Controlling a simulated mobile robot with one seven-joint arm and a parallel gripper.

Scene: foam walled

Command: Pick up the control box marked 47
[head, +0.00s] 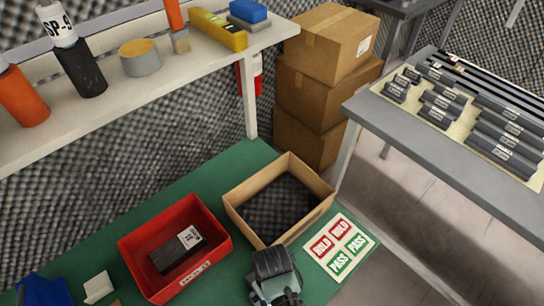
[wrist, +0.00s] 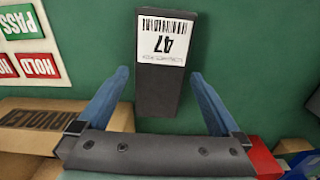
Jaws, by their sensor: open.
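The control box marked 47 (wrist: 158,85) is a dark block with a white barcode label, lying on the green surface in the wrist view. Its number appears upside down there. My gripper (wrist: 160,76) is open, with one blue finger to each side of the box's lower part in the picture. I see no contact, and the height gap cannot be judged. In the head view my gripper (head: 273,278) is at the bottom centre, and I cannot make out box 47 there.
A red tray (head: 131,262) holds another dark labelled box (head: 170,258). An open cardboard carton (head: 238,220) stands beside it on the green table. A HOLD/PASS sticker sheet (head: 340,246) lies to the right. A shelf (head: 110,95) overhangs at the back.

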